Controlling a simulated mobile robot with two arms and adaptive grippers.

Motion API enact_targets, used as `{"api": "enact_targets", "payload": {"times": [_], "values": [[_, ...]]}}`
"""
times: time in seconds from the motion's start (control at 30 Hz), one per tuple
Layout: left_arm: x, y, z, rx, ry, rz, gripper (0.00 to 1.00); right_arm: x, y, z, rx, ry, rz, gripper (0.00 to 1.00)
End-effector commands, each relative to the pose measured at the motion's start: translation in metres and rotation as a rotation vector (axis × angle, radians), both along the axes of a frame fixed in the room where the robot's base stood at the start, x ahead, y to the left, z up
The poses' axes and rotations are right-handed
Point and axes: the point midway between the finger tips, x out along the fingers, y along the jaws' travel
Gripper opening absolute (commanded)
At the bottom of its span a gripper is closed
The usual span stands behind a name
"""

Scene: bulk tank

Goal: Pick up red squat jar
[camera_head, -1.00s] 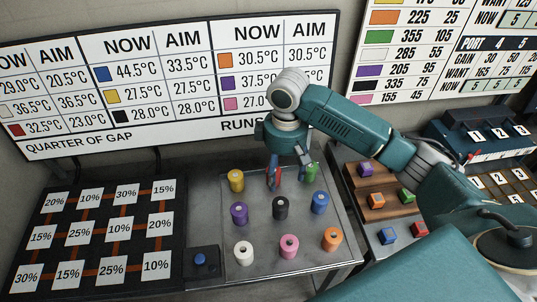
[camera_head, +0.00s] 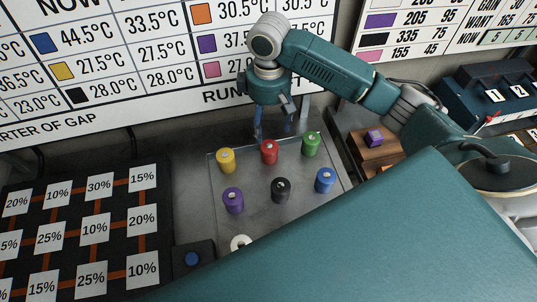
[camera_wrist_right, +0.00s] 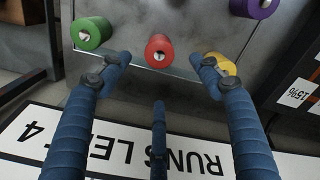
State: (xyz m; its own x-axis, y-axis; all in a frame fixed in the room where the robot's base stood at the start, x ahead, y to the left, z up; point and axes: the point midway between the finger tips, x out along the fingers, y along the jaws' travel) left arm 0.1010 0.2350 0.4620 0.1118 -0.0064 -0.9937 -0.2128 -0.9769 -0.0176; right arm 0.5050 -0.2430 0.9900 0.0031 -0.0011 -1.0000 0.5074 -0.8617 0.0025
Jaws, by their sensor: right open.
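The red squat jar (camera_head: 269,152) stands upright on the grey tray, in the back row between the yellow jar (camera_head: 226,160) and the green jar (camera_head: 311,144). My right gripper (camera_head: 272,118) is open and empty just behind and above the red jar, toward the wall board. In the right wrist view the red jar (camera_wrist_right: 160,50) lies just beyond the spread blue fingers (camera_wrist_right: 158,75), centred between the two upper fingertips and apart from the third. Part of the yellow jar (camera_wrist_right: 220,65) is behind one finger. My left gripper is not in view.
A purple jar (camera_head: 233,200), a black jar (camera_head: 280,190), a blue jar (camera_head: 325,180) and a partly hidden white jar (camera_head: 240,243) stand nearer on the tray (camera_head: 256,217). A button box (camera_head: 193,258) and percentage rack (camera_head: 115,204) are left. My teal arm covers the lower right.

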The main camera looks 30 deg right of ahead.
Motion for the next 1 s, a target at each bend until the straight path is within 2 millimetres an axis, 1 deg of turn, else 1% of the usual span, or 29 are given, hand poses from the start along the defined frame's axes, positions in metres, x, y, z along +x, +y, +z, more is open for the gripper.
{"api": "enact_targets", "payload": {"times": [0.03,0.17,0.23,0.37,0.5,0.6,0.73,0.83,0.93,1.0], "values": [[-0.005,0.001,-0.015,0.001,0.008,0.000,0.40,0.000,0.000,-0.014,0.000,0.000,0.000,0.64],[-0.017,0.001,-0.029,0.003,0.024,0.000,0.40,0.000,0.000,-0.028,0.000,0.000,0.000,0.64],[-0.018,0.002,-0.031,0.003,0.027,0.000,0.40,0.000,0.000,-0.031,0.000,0.000,-0.001,0.64],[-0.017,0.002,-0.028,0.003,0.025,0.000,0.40,0.000,0.000,-0.043,-0.001,0.003,-0.002,0.64],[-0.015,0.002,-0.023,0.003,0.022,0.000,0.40,-0.001,0.000,-0.065,0.000,0.004,-0.002,0.64],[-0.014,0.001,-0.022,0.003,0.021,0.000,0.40,0.000,0.000,-0.077,0.000,0.002,-0.001,0.64],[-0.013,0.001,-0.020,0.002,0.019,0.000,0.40,0.000,0.000,-0.086,0.000,0.001,-0.001,0.64],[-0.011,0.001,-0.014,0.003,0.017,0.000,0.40,-0.003,0.000,-0.096,-0.001,0.004,-0.001,0.64],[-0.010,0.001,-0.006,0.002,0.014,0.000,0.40,-0.005,0.000,-0.111,0.000,0.004,-0.001,0.64],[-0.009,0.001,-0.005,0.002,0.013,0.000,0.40,-0.004,0.000,-0.123,0.000,0.002,-0.001,0.64]]}}
